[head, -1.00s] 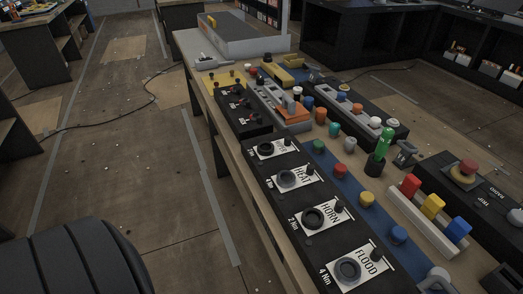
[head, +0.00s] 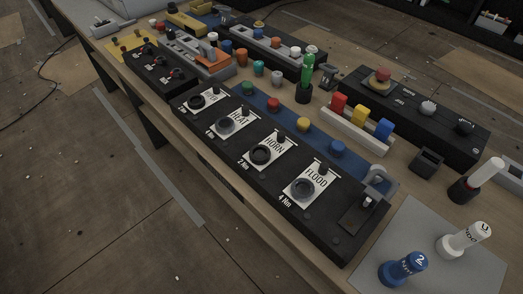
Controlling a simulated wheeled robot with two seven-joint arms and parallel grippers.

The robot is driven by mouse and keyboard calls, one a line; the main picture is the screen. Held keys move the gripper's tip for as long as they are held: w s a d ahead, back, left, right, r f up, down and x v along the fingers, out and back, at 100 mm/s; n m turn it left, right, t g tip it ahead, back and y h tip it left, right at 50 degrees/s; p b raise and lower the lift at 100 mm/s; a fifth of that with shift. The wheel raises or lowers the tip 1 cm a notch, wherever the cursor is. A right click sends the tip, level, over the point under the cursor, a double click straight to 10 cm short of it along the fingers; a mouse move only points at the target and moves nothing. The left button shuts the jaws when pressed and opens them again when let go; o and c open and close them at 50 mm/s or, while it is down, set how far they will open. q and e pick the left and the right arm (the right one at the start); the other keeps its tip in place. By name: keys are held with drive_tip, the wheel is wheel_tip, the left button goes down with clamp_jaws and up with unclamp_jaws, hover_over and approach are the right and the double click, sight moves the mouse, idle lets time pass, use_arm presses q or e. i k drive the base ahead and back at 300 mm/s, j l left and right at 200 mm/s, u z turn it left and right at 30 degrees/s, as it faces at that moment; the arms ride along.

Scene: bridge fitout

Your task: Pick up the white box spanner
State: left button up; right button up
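Two white things could be the white box spanner. One is a white handle (head: 487,171) leaning in a black holder (head: 463,189) at the right of the bench. The other is a white cylinder (head: 463,238) with dark lettering, standing on a grey mat (head: 425,225) at the bottom right. I cannot tell for sure which is the spanner. A similar blue cylinder (head: 403,268) marked 2 stands on the mat, left of the lettered white one and apart from it. Neither of my grippers is in view, and nothing covers the two white things.
A black panel (head: 258,176) with labelled knobs runs along the bench's front edge. Beyond it are a blue strip with coloured knobs, a white rack (head: 345,133) of coloured blocks, a green tool (head: 307,72) in a holder and a black box (head: 425,115). Open floor lies left.

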sight(450, 247)
drive_tip(key=z, duration=1.95)
